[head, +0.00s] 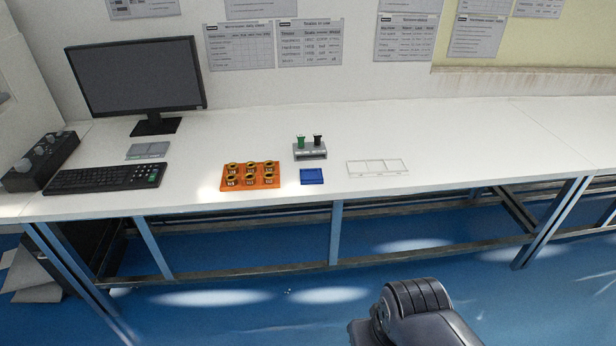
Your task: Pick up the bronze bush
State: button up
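Several small bronze-coloured bushes (250,168) stand in rows in an orange tray (276,185) on the white bench, left of the middle. They look alike and ring-shaped, with dark centres; small marks on their fronts are too small to read. Part of my arm shows at the bottom right, in front of the bench and well apart from the tray. My gripper is not in view.
On the white bench (450,130), right of the tray, are a blue block (312,176), a grey stand (310,152) with a green and a black upright piece, and a white frame (378,167). Left are a keyboard (105,178), monitor (135,75) and black control box (40,160). The bench's right is clear.

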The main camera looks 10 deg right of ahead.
aim_at(268, 164)
jog(key=i+u, duration=0.2)
jog(key=i, duration=0.35)
jog(key=i+l+u, duration=0.2)
jog(key=i, duration=0.3)
jog(key=i+l+u, duration=0.2)
jog(key=i, duration=0.35)
